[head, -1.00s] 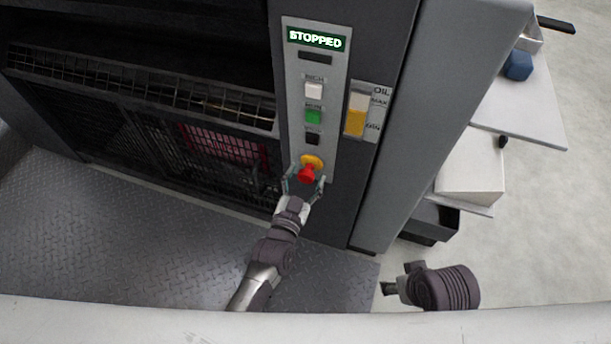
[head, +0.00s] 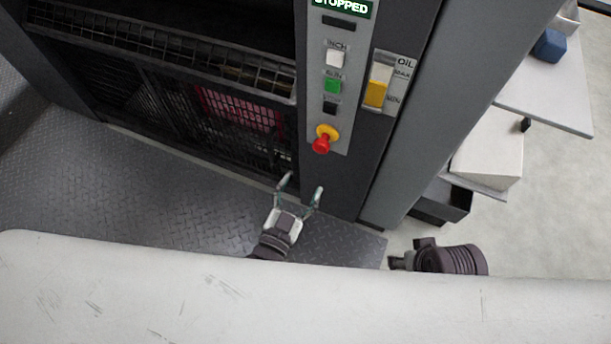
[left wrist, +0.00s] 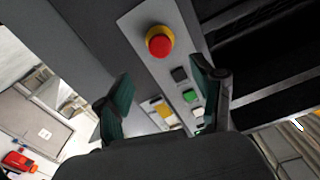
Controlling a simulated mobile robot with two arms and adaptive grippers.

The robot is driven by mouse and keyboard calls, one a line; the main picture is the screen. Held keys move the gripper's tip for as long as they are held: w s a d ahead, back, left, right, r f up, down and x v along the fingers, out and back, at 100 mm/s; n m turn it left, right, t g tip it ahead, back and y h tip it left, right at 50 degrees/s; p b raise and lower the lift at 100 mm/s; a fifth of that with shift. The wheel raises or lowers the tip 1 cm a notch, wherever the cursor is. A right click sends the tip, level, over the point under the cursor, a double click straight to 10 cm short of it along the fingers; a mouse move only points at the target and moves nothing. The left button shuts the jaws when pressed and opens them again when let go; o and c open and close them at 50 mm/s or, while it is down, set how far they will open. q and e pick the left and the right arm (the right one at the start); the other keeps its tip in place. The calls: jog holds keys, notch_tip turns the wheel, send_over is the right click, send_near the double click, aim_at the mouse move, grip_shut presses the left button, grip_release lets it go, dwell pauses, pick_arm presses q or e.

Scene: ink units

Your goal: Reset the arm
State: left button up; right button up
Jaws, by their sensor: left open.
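My left gripper (head: 301,192) is open and empty in the head view, below the control panel (head: 312,108) and apart from it. In the left wrist view its two fingers (left wrist: 165,95) stand wide apart with nothing between them touching. The red emergency button (head: 321,145) on its yellow base sits low on the panel, and it also shows in the left wrist view (left wrist: 159,41). The panel display (head: 342,8) reads STOPPED. My right arm (head: 450,260) shows at lower right; its fingers cannot be made out clearly.
The panel carries a white button (head: 335,58) and a green button (head: 332,86). An oil gauge (head: 377,92) is beside it. A dark mesh guard (head: 170,105) is to the left. White shelves (head: 545,100) with a blue item (head: 550,45) stand right. The tread-plate floor (head: 110,185) is clear.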

pick_arm(q)
jog(key=shift+a, duration=0.1)
dwell(0.5)
